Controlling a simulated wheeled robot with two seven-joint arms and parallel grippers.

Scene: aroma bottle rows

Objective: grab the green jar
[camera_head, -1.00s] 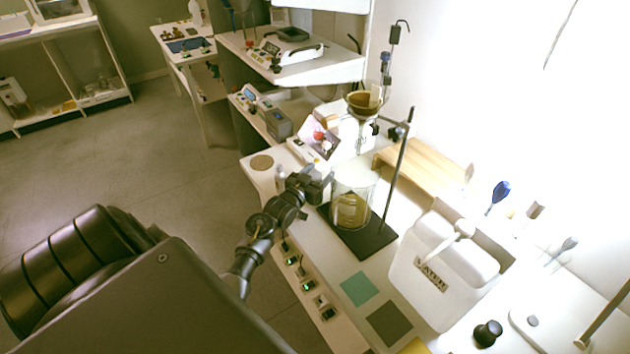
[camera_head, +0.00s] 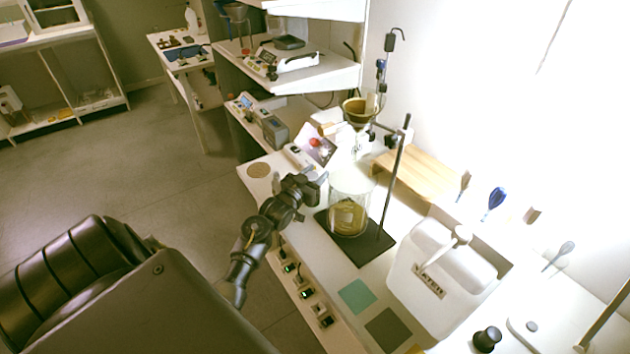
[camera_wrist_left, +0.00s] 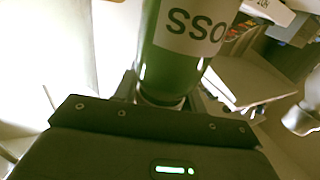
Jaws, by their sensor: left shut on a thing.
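The green jar (camera_wrist_left: 175,68) fills the top middle of the left wrist view, with a white label reading "SSO" in part. My left gripper (camera_head: 318,187) is shut on it; the dark gripper body spans the lower part of the wrist view, and the jar's narrow end sits at it. In the head view the gripper is over the white bench, just left of a glass beaker (camera_head: 351,190). I cannot make out the jar there; the gripper hides it or it blends in. My right gripper is not in view.
The beaker holds a yellowish jar-like thing and stands on a black stand base (camera_head: 372,250) with an upright rod. A white jug marked "WATER" (camera_head: 440,268), a wooden block (camera_head: 410,180) and coloured squares (camera_head: 357,296) are nearby.

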